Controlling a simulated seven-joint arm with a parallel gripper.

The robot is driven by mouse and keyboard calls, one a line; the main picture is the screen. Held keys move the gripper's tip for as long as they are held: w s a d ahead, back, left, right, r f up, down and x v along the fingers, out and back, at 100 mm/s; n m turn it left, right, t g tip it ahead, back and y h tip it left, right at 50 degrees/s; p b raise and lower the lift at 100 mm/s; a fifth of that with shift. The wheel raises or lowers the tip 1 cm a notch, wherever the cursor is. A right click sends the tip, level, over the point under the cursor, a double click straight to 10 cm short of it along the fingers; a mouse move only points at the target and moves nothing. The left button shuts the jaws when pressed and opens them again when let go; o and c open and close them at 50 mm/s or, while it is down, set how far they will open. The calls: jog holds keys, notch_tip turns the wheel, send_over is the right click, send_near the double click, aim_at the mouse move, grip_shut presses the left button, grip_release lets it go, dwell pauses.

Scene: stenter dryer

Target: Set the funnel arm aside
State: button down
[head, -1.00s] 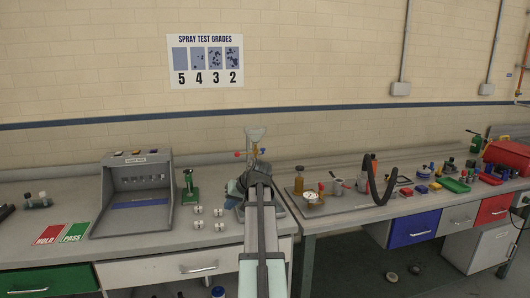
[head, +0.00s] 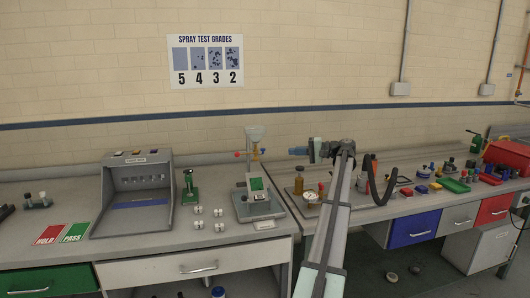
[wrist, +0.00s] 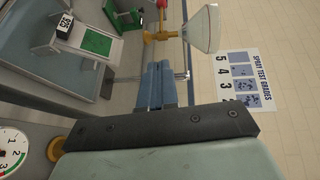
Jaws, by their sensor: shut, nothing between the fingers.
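The funnel arm carries a pale, translucent funnel (head: 254,133) above the spray tester stand (head: 258,205) on the left bench. A red knob (head: 237,154) and yellow fittings show below the funnel. In the wrist view the funnel (wrist: 203,30) and its yellow fitting (wrist: 164,35) are at the top. My gripper (head: 293,151) is right of the funnel, at about its height in the picture, pointing left. Its blue-grey fingers (wrist: 160,72) are closed together and empty, apart from the funnel in the picture. They cover part of a thin metal rod (wrist: 182,75).
A green sample (head: 257,184) sits on the tester's tilted holder. A dial gauge (head: 312,197) and brown bottle (head: 299,180) stand below my gripper on the right bench. A grey light box (head: 140,185), green stand (head: 190,188) and several small white pieces lie left. The wall is behind.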

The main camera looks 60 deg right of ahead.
jog(key=shift+s+d+r, duration=0.15)
jog(key=shift+s+d, duration=0.3)
send_near(256, 143)
jog(key=w+a+f, duration=0.1)
jog(key=w+f, duration=0.3)
jog(key=w, duration=0.2)
jog(key=shift+w+f, duration=0.15)
jog(key=shift+f, duration=0.15)
dwell(0.3)
